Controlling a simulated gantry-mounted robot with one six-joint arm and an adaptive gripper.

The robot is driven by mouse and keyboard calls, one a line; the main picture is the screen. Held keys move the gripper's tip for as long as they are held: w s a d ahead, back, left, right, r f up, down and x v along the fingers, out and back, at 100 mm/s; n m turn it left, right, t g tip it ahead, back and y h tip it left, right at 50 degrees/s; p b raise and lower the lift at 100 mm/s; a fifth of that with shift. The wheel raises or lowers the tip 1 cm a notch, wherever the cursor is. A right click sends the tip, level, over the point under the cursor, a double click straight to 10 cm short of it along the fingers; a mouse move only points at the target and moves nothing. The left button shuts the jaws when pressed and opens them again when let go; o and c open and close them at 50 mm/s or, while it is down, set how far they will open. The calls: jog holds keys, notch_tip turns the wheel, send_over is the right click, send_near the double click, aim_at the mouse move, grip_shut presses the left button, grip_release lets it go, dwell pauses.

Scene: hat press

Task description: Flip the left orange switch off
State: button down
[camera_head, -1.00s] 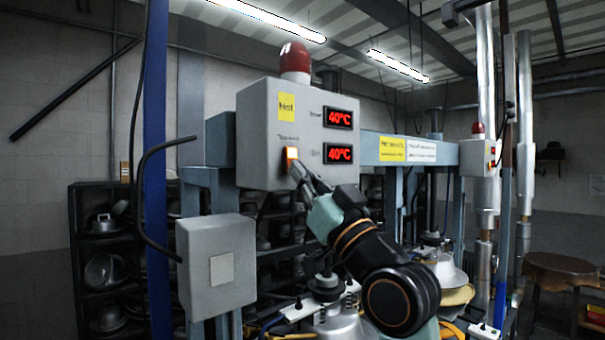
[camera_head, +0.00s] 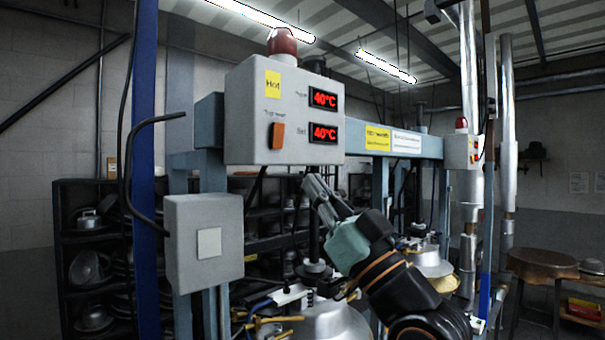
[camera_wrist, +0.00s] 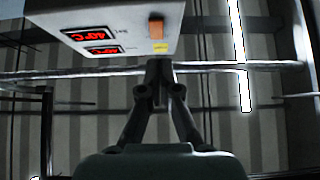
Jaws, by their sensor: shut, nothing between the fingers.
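The left orange switch (camera_head: 277,136) is on the front of the grey control box (camera_head: 250,105), below the yellow "Hot" label. It looks dull orange, with no glow. It also shows in the wrist view (camera_wrist: 156,27). My gripper (camera_head: 309,180) is shut and empty, below the box and to the right of the switch, apart from both. In the wrist view the fingertips (camera_wrist: 159,66) are together, with the switch beyond them.
Two red displays (camera_head: 324,98) on the box read 40°C. A red lamp (camera_head: 282,42) tops the box. A smaller grey box (camera_head: 204,240) stands at lower left. Another control box (camera_head: 460,151) is farther right. The metal press (camera_head: 330,322) is below my gripper.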

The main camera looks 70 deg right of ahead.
jog(key=shift+s+a+f, duration=0.25)
jog(key=shift+s+f, duration=0.1)
jog(key=shift+f, duration=0.25)
jog(key=shift+s+a+f, duration=0.2)
jog(key=shift+s+f, duration=0.15)
jog(key=shift+f, duration=0.2)
